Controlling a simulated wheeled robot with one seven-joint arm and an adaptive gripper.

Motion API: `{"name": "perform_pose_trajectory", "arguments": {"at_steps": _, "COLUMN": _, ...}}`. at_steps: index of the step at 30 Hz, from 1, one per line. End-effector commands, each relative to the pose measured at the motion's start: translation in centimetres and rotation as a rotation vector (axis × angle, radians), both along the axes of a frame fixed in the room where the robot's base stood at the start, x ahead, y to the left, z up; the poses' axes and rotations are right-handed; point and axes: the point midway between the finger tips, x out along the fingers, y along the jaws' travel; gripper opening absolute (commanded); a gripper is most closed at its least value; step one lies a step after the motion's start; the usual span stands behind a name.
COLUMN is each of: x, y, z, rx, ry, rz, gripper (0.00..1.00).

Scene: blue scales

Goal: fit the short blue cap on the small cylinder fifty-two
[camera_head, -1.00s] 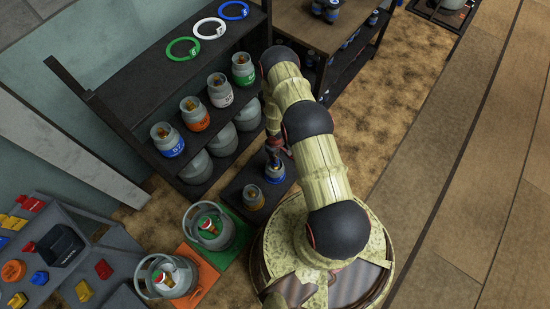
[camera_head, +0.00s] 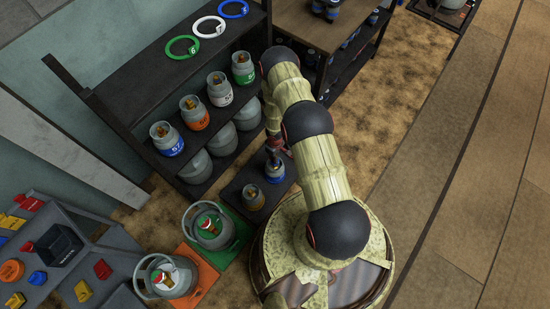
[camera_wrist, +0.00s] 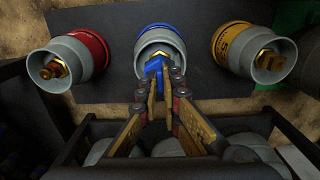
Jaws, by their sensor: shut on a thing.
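The short blue cap (camera_wrist: 153,66) is between the fingertips of my gripper (camera_wrist: 162,80) in the wrist view. It is in front of the mouth of a small grey cylinder with a blue band (camera_wrist: 160,40), overlapping its brass valve in the picture. I cannot tell whether the cap touches or sits on the valve. In the head view my gripper (camera_head: 274,152) is just above this blue-banded cylinder (camera_head: 275,173), which stands on a low dark platform. The cylinder's number is not readable. The cap is hard to make out in the head view.
A red-banded cylinder (camera_wrist: 68,60) and a yellow-banded cylinder (camera_wrist: 252,50) stand on either side, with bare brass valves. A dark shelf (camera_head: 110,88) with several larger cylinders is close on the left. Two large cylinders stand on green (camera_head: 236,240) and orange (camera_head: 205,284) pads.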

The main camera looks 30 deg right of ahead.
Motion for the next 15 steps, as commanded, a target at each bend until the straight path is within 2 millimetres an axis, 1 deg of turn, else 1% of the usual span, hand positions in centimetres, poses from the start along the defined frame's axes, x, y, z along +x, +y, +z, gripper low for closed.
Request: {"name": "perform_pose_trajectory", "arguments": {"at_steps": 15, "x": 0.0, "y": 0.0, "z": -1.2, "rx": 0.000, "ry": 0.000, "rz": 0.000, "gripper": 0.00}}
